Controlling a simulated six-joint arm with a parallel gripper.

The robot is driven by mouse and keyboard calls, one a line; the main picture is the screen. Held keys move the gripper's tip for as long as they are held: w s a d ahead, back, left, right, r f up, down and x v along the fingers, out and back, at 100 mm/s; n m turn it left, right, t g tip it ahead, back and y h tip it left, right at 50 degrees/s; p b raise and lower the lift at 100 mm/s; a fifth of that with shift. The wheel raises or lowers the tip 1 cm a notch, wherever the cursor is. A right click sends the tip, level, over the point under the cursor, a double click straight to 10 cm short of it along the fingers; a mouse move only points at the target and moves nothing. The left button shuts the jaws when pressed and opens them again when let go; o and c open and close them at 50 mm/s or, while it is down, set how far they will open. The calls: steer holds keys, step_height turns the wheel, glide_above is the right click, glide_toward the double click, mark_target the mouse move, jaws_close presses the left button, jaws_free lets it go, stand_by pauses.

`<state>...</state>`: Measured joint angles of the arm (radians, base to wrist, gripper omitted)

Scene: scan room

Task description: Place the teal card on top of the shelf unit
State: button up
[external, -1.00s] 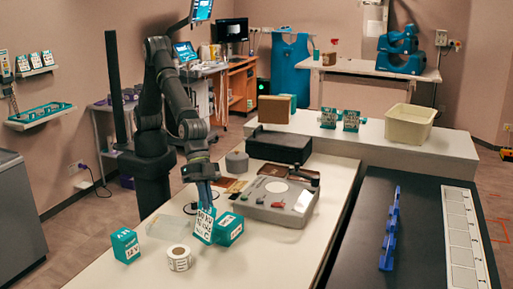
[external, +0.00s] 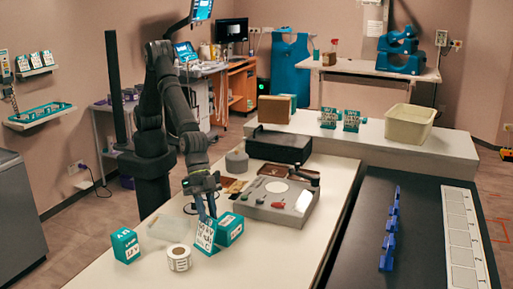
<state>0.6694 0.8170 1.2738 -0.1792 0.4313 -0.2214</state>
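A teal-edged card (external: 205,236) with a white face and black print stands tilted near the front of the white table. My gripper (external: 206,211) is directly above it, fingers pointing down at the card's top edge. The fingers look slightly apart, but I cannot tell whether they grip the card. A teal box (external: 231,231) is beside the card on the right, partly behind it. A wooden shelf unit (external: 241,84) stands at the back against the wall. Two teal-and-white cards (external: 350,120) stand on the long white bench (external: 386,143); I cannot tell which piece the task calls the shelf unit.
Another teal box (external: 125,245) and a label roll (external: 179,258) stand left of the card. A grey control panel (external: 277,200) and a black case (external: 280,146) lie behind it. A cream bin (external: 410,124) is on the bench. The table's front right is clear.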

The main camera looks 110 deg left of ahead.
steer(key=v, duration=1.1)
steer(key=shift+r, duration=0.2)
steer(key=shift+o, duration=0.4)
steer(key=shift+s+a+r, duration=0.1)
steer(key=shift+s+r, duration=0.05)
steer(key=shift+r, duration=0.05)
steer(key=o, duration=0.4)
steer(key=shift+a+r, duration=0.1)
steer(key=o, duration=1.1)
steer(key=shift+s, duration=0.1)
